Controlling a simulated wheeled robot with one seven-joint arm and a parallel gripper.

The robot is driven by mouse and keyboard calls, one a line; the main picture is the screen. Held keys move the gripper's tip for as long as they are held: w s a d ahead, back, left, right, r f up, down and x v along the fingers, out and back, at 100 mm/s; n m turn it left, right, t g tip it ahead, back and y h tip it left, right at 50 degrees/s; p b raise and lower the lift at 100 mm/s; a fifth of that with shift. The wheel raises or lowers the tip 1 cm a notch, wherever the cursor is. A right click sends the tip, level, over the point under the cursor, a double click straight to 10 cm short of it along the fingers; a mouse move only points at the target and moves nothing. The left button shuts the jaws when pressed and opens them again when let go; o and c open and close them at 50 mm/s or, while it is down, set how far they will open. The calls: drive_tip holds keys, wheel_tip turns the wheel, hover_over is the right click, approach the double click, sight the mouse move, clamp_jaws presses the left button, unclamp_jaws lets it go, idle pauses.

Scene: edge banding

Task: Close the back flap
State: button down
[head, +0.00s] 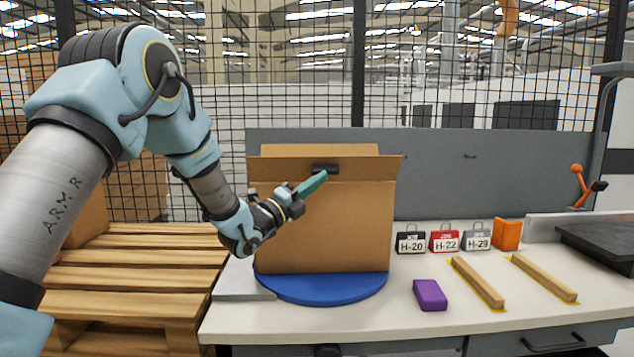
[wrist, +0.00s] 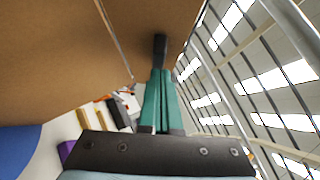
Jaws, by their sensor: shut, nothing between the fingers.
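An open cardboard box (head: 330,225) stands on a blue turntable (head: 320,290) in the head view. Its back flap (head: 320,150) appears as a strip standing up behind the near flap (head: 280,170), which is also raised. Most of the back flap is hidden by the near flap. My gripper (head: 325,169), with green fingers and a dark tip, is shut and empty in front of the near flap. In the wrist view my gripper (wrist: 160,45) points along brown cardboard (wrist: 70,60); I cannot tell whether the tip touches it.
A grey panel (head: 450,180) stands behind the box. A wooden pallet (head: 130,290) is at left.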

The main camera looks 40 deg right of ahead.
drive_tip(key=shift+r, duration=0.15)
drive_tip(key=shift+r+n+y, duration=0.1)
drive_tip(key=shift+n+y, duration=0.2)
drive_tip(key=shift+n, duration=0.2)
